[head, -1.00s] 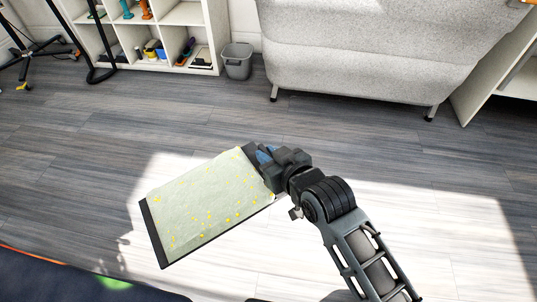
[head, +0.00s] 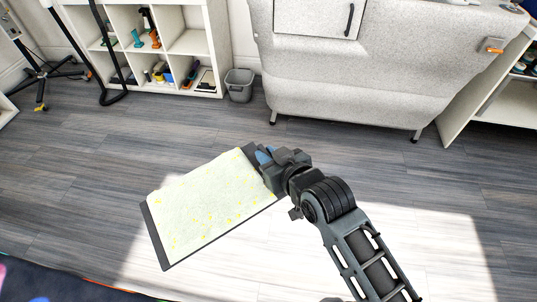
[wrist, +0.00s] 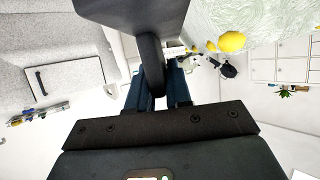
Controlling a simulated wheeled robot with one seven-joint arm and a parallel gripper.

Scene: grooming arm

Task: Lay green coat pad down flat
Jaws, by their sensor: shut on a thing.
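The green coat pad (head: 205,203) is a pale green sheet with yellow specks and dark end strips. In the head view it is held out to the left of my gripper (head: 266,157), above the wooden floor. The pad's far face is hidden.
A grey sofa-like unit (head: 360,80) stands at the back, with a grey bin (head: 240,86) beside it. A white shelf (head: 185,48) with several small items is at the back left. A black stand (head: 110,96) is at left. The floor (head: 390,165) between is clear.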

